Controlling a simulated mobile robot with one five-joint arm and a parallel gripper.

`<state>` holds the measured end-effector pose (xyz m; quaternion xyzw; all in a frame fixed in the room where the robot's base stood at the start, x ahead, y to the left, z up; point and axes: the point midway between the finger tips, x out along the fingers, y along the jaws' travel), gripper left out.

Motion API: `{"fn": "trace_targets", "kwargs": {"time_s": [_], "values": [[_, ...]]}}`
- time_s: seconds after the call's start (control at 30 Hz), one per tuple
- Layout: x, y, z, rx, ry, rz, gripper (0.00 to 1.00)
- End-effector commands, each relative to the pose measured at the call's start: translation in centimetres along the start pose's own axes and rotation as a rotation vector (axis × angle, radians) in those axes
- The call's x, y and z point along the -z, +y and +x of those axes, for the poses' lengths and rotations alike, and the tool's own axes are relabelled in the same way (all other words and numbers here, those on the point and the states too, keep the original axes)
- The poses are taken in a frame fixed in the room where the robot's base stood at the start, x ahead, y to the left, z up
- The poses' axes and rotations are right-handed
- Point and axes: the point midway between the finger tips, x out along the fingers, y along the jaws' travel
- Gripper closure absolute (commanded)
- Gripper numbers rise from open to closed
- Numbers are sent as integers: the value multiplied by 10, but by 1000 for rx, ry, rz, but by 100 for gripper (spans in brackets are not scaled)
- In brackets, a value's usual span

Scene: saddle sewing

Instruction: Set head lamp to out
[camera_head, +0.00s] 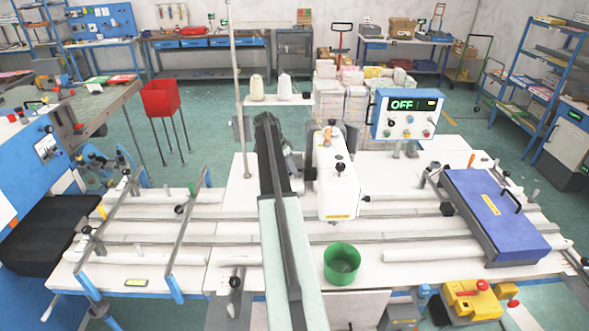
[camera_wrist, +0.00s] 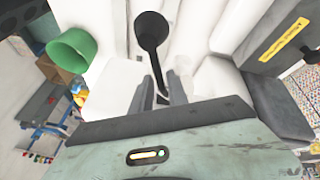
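The white sewing head (camera_head: 338,185) stands at the centre of the table, with a black ball knob (camera_head: 340,168) on its front. No part of it can be surely told as the head lamp. My gripper (camera_wrist: 161,82) is open in the wrist view, its two dark fingers apart. A black round-ended part (camera_wrist: 152,30) with a thin stem lies beyond the fingertips, and the stem runs down in line with the gap. Contact cannot be told. In the head view my dark arm reaches to the left side of the sewing head and mostly hides the gripper.
A control box (camera_head: 407,115) right of the head reads OFF. A green cup (camera_head: 342,264) stands in front of the head and also shows in the wrist view (camera_wrist: 72,50). Thread cones (camera_head: 284,87) stand behind. A blue clamp plate (camera_head: 495,215) lies at right.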

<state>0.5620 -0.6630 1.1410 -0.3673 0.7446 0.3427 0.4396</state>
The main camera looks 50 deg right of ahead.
Motion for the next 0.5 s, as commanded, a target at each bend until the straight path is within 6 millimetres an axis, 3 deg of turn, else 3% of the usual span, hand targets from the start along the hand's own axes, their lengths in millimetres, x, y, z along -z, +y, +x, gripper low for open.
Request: {"fn": "trace_targets", "kwargs": {"time_s": [0.27,0.5], "values": [[0,0,-8,1,-1,-1,80],[3,0,-49,1,-1,-2,80]]}}
